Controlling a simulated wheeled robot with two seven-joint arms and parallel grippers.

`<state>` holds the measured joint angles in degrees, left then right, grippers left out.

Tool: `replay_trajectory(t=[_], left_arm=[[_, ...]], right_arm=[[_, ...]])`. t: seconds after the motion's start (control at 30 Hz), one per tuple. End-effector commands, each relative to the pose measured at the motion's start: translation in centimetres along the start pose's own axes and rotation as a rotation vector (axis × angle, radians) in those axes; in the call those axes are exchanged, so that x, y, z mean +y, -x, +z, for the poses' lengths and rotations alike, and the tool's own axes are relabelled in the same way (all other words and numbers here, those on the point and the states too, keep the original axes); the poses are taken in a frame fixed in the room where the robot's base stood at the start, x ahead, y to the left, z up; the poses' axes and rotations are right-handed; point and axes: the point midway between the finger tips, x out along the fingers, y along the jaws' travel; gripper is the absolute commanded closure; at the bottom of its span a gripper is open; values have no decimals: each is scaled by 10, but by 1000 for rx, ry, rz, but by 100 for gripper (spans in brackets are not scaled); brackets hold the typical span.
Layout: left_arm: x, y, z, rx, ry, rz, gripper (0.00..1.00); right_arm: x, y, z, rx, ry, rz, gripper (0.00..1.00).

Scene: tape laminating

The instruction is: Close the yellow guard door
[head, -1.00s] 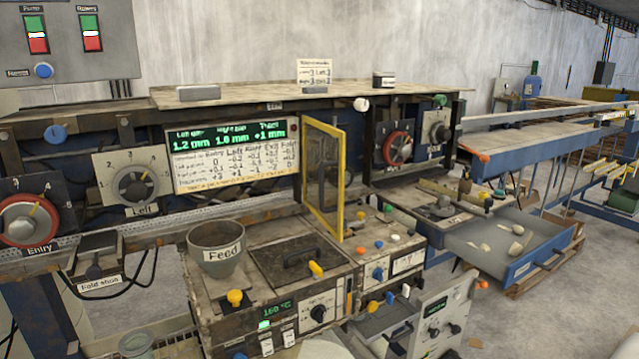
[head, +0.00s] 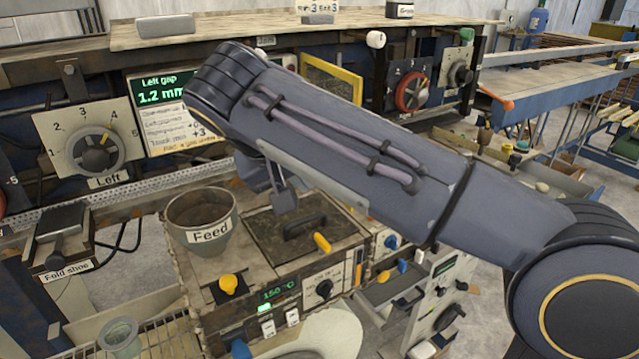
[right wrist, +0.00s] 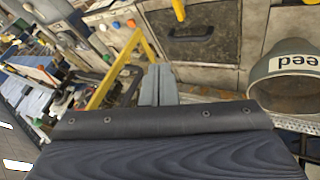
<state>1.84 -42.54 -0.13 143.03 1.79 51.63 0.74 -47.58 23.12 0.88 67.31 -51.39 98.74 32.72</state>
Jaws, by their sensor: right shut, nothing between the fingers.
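The yellow guard door (head: 359,90) is a yellow frame with a mesh panel. In the head view only its upper part shows, behind my right arm, and its lower part is hidden. In the right wrist view the yellow frame (right wrist: 115,72) runs slantwise just left of my right fingers (right wrist: 158,85). The fingers are shut with nothing between them. I cannot tell whether they touch the frame. In the head view my right gripper (head: 284,198) shows partly below the forearm, above the black-handled lid. My left gripper is out of view.
The grey Feed pot (head: 203,222) stands left of my right gripper. The lid's black handle (head: 304,224) and a yellow knob (head: 228,284) are on the machine top. The gap display (head: 160,100) is partly covered by my arm. An open drawer (head: 390,285) juts out at the front.

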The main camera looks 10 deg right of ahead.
Motion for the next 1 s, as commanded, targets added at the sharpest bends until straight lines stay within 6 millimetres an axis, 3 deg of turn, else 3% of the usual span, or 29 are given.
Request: replay_trajectory(t=[0.17, 0.53, 0.73, 1.0], left_arm=[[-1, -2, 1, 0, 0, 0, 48], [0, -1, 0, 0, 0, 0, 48], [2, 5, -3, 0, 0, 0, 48], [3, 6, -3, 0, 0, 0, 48]], right_arm=[[1, -23, 1, -5, -1, 4, 100], [2, -101, 1, -6, 0, 2, 100], [28, -112, 0, -2, -2, 0, 100], [36, -117, 0, -1, 2, -1, 100]])
